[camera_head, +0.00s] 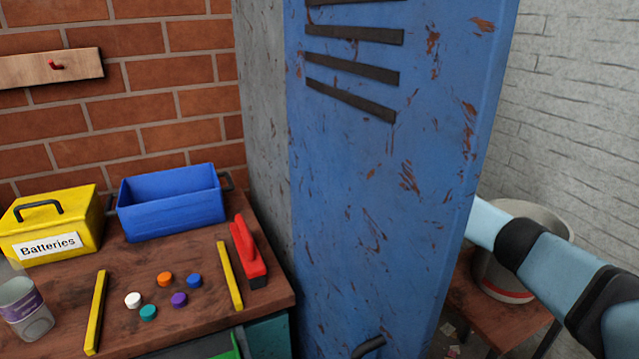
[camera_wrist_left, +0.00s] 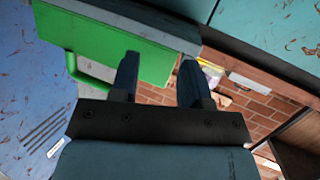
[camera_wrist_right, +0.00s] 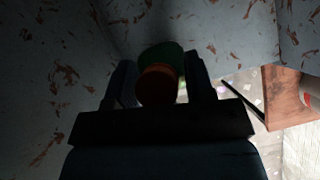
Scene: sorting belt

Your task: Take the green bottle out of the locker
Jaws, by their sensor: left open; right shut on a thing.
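The tall locker fills the middle of the head view, with a grey side (camera_head: 262,120) and a blue, rust-flecked door (camera_head: 350,190) with dark slots and a handle at the bottom. My right arm passes behind the door's right edge, so my right gripper is hidden there. In the right wrist view my right gripper (camera_wrist_right: 159,72) is shut on the green bottle (camera_wrist_right: 160,54), whose orange-brown cap (camera_wrist_right: 157,88) faces the camera. Scratched grey walls surround it in dim light. My left gripper (camera_wrist_left: 158,78) is open and empty, near a green drawer front (camera_wrist_left: 110,45).
The workbench (camera_head: 200,270) at left holds a yellow batteries box (camera_head: 75,215), a blue bin (camera_head: 170,205), a red tool (camera_head: 247,250), yellow strips, several coloured caps and a jar (camera_head: 25,305). A metal bucket (camera_head: 545,220) stands on a small wooden table (camera_head: 470,310) at right.

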